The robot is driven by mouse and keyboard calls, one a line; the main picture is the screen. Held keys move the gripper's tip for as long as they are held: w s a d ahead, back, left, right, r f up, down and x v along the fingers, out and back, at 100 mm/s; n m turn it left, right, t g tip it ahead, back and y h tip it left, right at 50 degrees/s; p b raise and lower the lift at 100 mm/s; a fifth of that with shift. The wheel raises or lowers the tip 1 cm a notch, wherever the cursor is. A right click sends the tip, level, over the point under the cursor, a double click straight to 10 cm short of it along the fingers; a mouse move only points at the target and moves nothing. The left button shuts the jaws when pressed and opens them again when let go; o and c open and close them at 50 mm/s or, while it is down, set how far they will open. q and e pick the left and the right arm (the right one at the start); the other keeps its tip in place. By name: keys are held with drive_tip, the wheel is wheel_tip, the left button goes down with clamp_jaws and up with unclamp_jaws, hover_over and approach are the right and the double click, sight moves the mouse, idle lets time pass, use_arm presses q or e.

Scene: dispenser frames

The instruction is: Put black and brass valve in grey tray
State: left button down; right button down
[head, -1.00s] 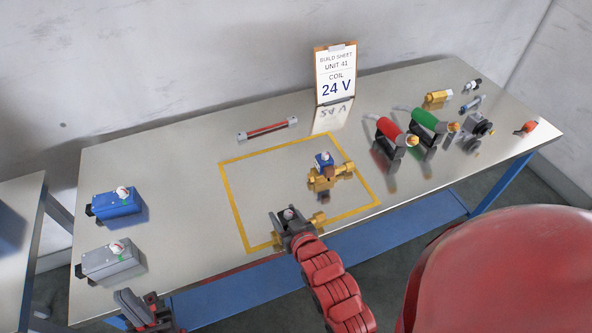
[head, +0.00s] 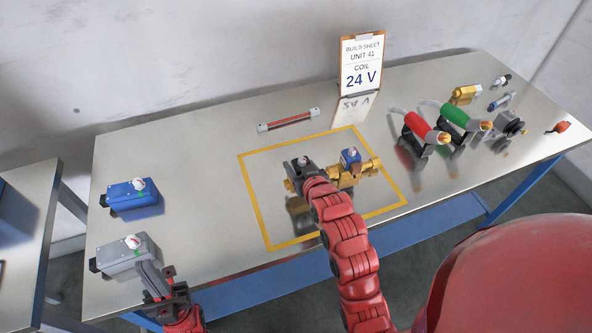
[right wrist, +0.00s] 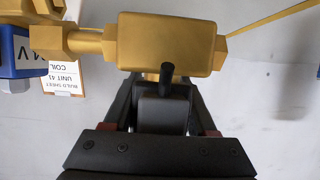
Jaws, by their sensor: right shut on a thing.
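My right gripper (head: 303,165) is shut on a brass valve with a black post; its brass body shows in the right wrist view (right wrist: 165,42). The valve is mostly hidden by the gripper in the head view. Its left end in the wrist view is close to a brass body with a blue coil (head: 350,157); I cannot tell whether they touch. That blue-coil part stands inside the yellow outline. My left gripper (head: 160,280) is at the table's front left, beside a grey box (head: 128,254); its jaw opening is unclear. I cannot make out a grey tray.
A blue box (head: 133,195) stands at the left. A red bar (head: 288,121) lies behind the yellow outline (head: 255,205), near the build sheet (head: 361,65). The middle left is clear.

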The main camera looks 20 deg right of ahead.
drive_tip(key=shift+w, duration=0.75)
drive_tip(key=shift+w+p, duration=0.35)
drive_tip(key=shift+w, duration=0.05)
wheel_tip(320, 180, down, 3)
drive_tip(key=shift+s+f+p, duration=0.1)
drive_tip(key=shift+f+p, duration=0.05)
drive_tip(key=shift+p, duration=0.65)
drive_tip(key=shift+f, duration=0.15)
drive_tip(key=shift+f, duration=0.1)
drive_tip(key=shift+c, duration=1)
unclamp_jaws()
